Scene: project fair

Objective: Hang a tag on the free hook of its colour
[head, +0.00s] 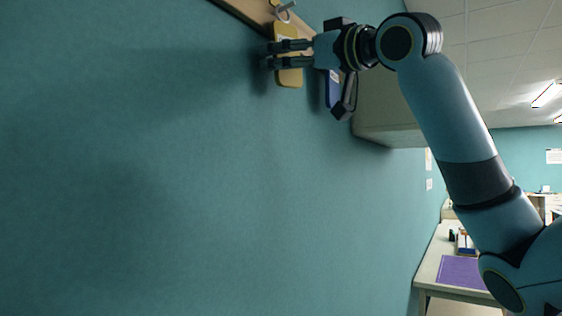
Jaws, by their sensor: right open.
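A yellow tag (289,78) hangs at the top of the head view, below a pale metal hook (284,14) on a wooden rail (245,9) on the wall. My right gripper (268,55) is open. Its two fingers reach across the front of the yellow tag from the right and hide part of it. I cannot tell whether they touch it. A blue tag (333,94) hangs just right of the yellow one, partly hidden by my gripper. Its hook is out of sight. My left gripper is not in view.
The teal wall (180,190) is bare below and left of the rail. A pale cabinet (392,125) juts out behind my right arm. At lower right stands a table (428,268) with a purple mat (458,272). Ceiling lights show at upper right.

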